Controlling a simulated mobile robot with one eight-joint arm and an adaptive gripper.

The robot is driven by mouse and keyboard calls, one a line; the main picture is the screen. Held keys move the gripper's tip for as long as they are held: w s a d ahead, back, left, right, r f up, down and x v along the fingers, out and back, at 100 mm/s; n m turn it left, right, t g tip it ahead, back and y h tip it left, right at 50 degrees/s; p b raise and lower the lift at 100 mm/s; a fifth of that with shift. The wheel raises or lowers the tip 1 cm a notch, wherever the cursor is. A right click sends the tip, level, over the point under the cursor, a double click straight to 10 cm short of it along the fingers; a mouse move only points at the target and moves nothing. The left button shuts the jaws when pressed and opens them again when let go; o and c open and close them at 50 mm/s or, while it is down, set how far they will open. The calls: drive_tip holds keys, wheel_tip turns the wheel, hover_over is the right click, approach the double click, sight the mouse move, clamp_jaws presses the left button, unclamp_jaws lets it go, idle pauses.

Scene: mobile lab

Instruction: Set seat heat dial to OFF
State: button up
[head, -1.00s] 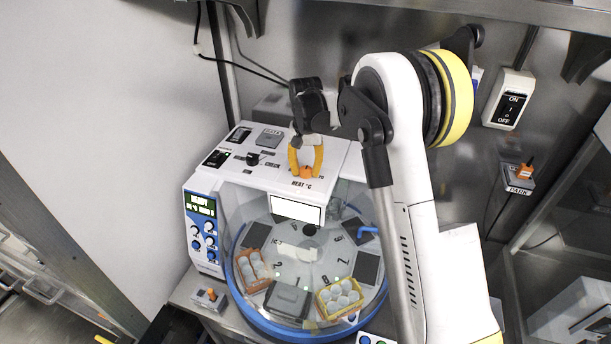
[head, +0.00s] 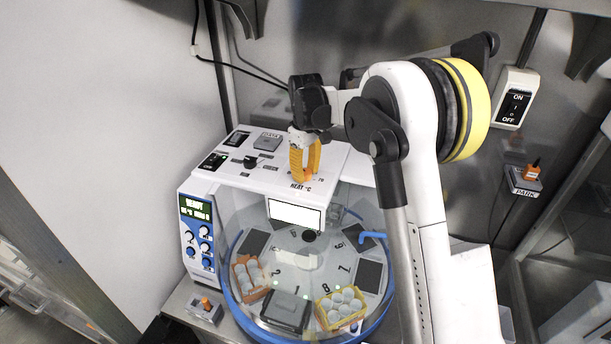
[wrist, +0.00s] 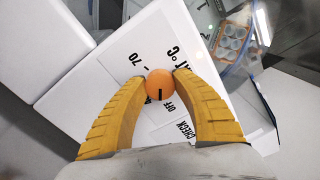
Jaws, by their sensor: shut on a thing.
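The orange heat dial (wrist: 160,84) is on the white top panel of the machine (head: 228,172). In the wrist view its short black mark points down the picture, just left of the printed "OFF"; a "70" is printed up and to the left. My gripper's yellow fingers (wrist: 161,82) are shut on the dial, one tip on each side.
A clear-lidded round carousel (head: 229,290) with racks is in front. An ON/OFF wall switch (head: 515,105) and a PARK box (head: 524,181) are at right.

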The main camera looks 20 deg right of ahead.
sight(306, 172)
drive_tip(key=shift+n+b, duration=0.4)
drive_tip(key=shift+n, duration=1.4)
drive_tip(key=o, duration=1.2)
wheel_tip(306, 172, up, 12)
